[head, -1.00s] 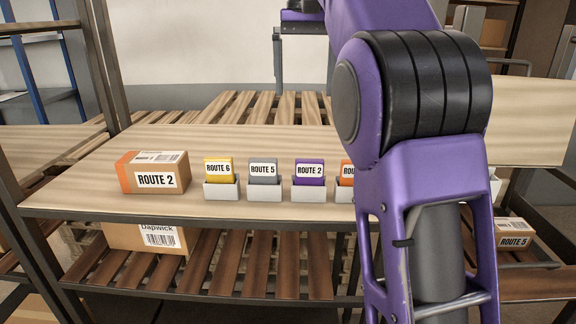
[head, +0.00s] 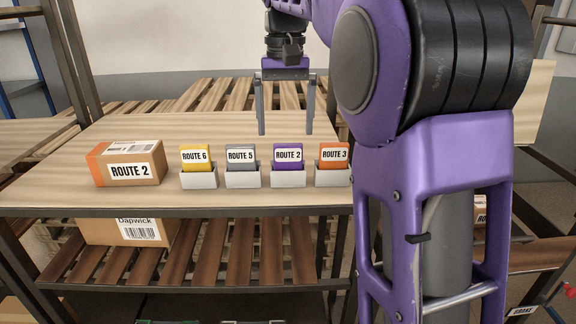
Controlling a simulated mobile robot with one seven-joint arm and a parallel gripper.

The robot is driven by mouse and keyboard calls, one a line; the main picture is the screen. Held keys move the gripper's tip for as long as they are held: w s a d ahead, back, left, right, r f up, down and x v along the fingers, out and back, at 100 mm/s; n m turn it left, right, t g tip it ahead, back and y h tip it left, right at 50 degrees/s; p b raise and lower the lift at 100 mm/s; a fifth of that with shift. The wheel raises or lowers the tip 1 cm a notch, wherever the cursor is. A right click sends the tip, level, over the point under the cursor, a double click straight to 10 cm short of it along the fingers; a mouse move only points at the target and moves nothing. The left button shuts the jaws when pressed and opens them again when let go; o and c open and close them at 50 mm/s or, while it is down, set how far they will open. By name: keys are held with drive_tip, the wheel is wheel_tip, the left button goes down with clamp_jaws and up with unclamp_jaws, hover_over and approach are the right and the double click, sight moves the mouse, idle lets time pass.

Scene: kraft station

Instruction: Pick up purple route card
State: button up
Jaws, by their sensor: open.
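The purple route card (head: 288,153), labelled "ROUTE 2", stands upright in a small white holder (head: 288,179) on the wooden shelf. It sits between the grey "ROUTE 5" card (head: 241,154) and the orange "ROUTE 3" card (head: 334,154). My gripper (head: 286,131) is open and empty, its two fingers pointing down. In the picture it is just above the purple card, with one finger to each side. It seems to be somewhat behind the card and does not visibly touch it.
A yellow "ROUTE 6" card (head: 195,156) stands at the row's left end. A cardboard box (head: 130,166) labelled "ROUTE 2" is farther left. The wooden shelf (head: 60,188) has free room behind the cards. My arm blocks the right side.

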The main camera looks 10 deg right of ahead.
sight(288, 144)
drive_tip(key=f, duration=0.4)
drive_tip(key=f+b, duration=0.1)
drive_tip(key=f, duration=0.1)
drive_tip(key=shift+w+d+f, duration=0.25)
drive_tip(key=shift+d, duration=0.05)
